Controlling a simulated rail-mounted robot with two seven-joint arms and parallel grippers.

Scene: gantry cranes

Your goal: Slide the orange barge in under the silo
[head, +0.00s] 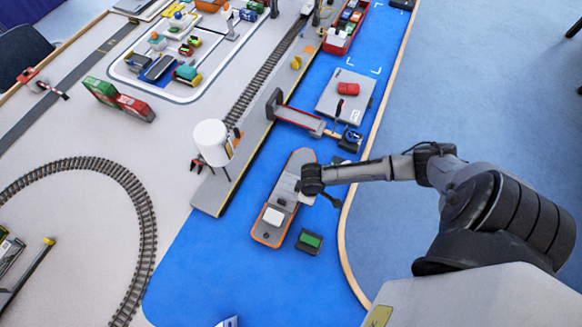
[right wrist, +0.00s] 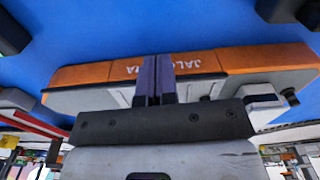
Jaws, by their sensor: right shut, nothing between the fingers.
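The orange barge (head: 282,195) lies on the blue water in the head view, with a grey deck and a white block (head: 273,217) near its lower end. The white silo (head: 211,142) stands on the quay to the left, with a gap of water and quay edge between it and the barge. My right gripper (head: 304,187) is at the barge's right side, around mid-length. In the right wrist view its fingers (right wrist: 154,78) are shut and empty, in front of the barge's lettered orange side (right wrist: 205,65). I cannot tell whether they touch it. My left gripper is out of view.
A dark box with a green top (head: 309,241) floats close to the barge's lower right. A red and grey crane (head: 298,117) and a grey platform with a red piece (head: 348,90) stand beyond its upper end. A wooden rim (head: 349,205) bounds the water. Open water lies below.

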